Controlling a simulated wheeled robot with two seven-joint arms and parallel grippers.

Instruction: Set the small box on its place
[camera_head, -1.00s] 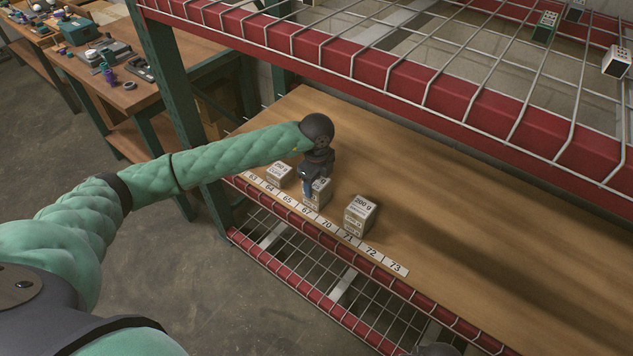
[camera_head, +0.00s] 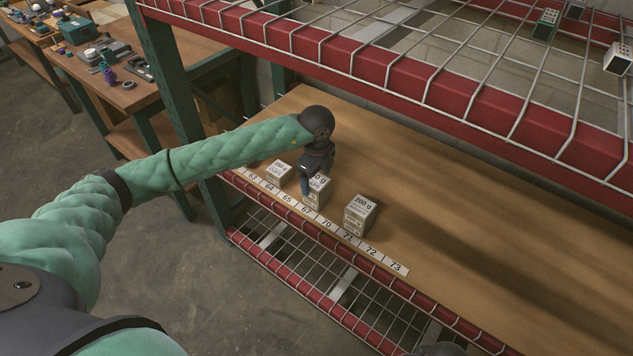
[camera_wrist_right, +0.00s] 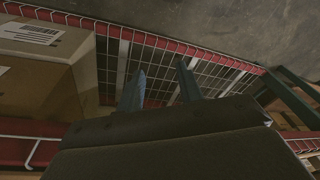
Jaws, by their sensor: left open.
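Three small labelled boxes stand in a row on the wooden shelf board behind a strip of numbers. The left box (camera_head: 279,175) is low, near 64 and 65. The middle box (camera_head: 319,194) stands near 67 and is partly hidden by my left gripper. The right box (camera_head: 360,216), marked 200 g, stands near 71. My left gripper (camera_head: 308,186) is open and points down at the middle box; I cannot tell whether it touches it. My right gripper (camera_wrist_right: 160,85) shows in the right wrist view with its fingers apart and nothing between them.
The number strip (camera_head: 327,224) runs along the board's front edge, above a red-edged wire shelf (camera_head: 290,272). Another red beam with wire mesh (camera_head: 420,88) hangs above. The board (camera_head: 470,240) is clear to the right. Cardboard boxes (camera_wrist_right: 45,75) lie left in the wrist view.

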